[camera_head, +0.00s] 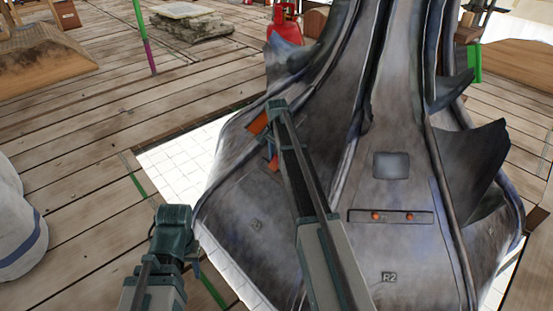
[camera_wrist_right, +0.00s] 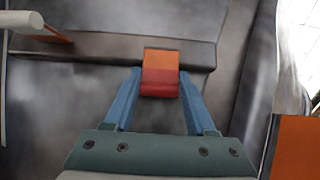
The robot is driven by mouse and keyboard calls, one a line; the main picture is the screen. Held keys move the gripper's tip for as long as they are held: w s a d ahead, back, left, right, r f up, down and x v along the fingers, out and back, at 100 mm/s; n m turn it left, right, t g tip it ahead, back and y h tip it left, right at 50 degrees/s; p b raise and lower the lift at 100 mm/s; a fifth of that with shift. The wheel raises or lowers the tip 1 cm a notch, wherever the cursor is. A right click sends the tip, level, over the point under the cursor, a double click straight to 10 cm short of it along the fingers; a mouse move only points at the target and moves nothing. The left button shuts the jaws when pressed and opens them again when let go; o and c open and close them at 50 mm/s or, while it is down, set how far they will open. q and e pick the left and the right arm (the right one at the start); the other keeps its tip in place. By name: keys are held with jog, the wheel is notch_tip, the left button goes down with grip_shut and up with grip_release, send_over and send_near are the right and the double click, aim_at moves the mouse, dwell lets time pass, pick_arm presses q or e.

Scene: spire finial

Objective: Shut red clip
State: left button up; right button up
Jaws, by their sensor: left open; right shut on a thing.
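The red clip (camera_wrist_right: 160,80), orange at its top and red below, sits on a grey metal strip on the finial in the right wrist view. My right gripper (camera_wrist_right: 160,88) is shut on it, with a blue finger at each side. In the head view, my right gripper (camera_head: 272,160) is against the left side of the grey finial (camera_head: 385,125), partly hidden by its own arm. My left gripper (camera_head: 195,262) hangs at the lower left, apart from the finial. Its fingers are hard to make out.
An orange plate (camera_head: 258,123) stands out from the finial's left side. The finial has jagged fins, a panel with two orange buttons (camera_head: 391,217) and an R2 label. White tiles (camera_head: 178,165) lie around its base. A red gas bottle (camera_head: 286,22) stands behind. Plank floor at left is mostly free.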

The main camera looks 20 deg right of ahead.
grip_shut()
jog(key=shift+w+d+f+y, duration=0.2)
jog(key=shift+d+y, duration=0.1)
jog(key=shift+y, duration=0.2)
jog(key=shift+g+y+b, duration=0.3)
jog(key=shift+y+b, duration=0.1)
jog(key=shift+s, duration=0.1)
jog(key=o, duration=1.2)
grip_release()
